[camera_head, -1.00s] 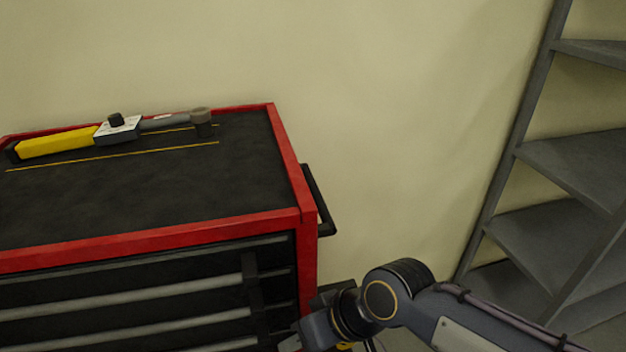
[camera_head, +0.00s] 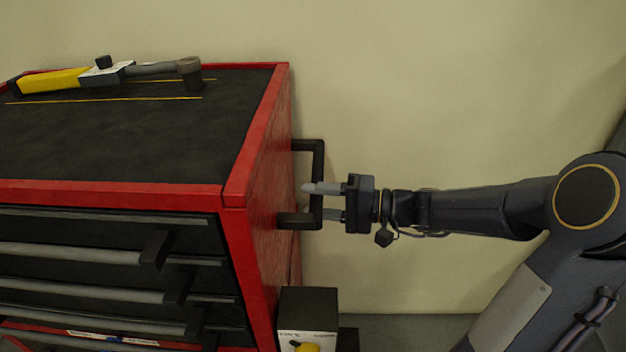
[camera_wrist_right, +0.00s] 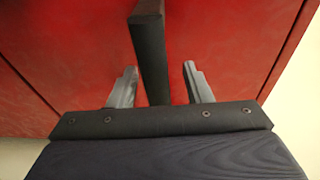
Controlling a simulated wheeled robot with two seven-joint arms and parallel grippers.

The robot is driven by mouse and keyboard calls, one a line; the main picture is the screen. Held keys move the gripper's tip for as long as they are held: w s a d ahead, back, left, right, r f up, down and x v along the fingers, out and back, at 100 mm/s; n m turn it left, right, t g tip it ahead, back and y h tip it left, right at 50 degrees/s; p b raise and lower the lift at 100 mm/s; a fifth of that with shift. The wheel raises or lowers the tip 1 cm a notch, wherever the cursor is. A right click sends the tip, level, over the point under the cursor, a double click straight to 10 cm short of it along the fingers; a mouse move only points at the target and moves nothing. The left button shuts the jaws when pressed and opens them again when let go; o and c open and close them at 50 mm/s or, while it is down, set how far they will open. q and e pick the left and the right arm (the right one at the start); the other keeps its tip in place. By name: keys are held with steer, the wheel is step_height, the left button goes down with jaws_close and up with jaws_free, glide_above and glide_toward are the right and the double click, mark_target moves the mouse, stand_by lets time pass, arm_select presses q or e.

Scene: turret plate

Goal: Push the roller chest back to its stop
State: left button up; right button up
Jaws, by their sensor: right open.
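The red roller chest (camera_head: 262,150) with a black top stands at the left of the head view. A black side handle (camera_head: 318,165) sticks out from its right side. My right gripper (camera_head: 325,201) is open at this handle, its fingers pointing left toward the chest. In the right wrist view the handle bar (camera_wrist_right: 150,58) runs between the two open fingers (camera_wrist_right: 157,88), with a gap on each side, and the red side panel (camera_wrist_right: 60,55) is behind. The chest's stop cannot be made out. My left gripper is not in view.
A yellow and grey torque wrench (camera_head: 110,73) lies on the chest top. A pale wall (camera_head: 450,90) is behind. Floor shows at lower right.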

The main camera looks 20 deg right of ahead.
mark_target(314, 170)
steer(key=w+d+f+m+t+h, duration=0.1)
steer(key=w+d+m+t, duration=0.3)
steer(key=d, duration=0.3)
steer(key=shift+n+t, duration=0.3)
steer(key=shift+t, duration=0.3)
steer(key=x, duration=0.6)
steer(key=shift+w, duration=0.15)
steer(key=shift+w+a, duration=0.15)
steer(key=shift+w, duration=0.5)
steer(key=shift+c, duration=1.2)
jaws_close()
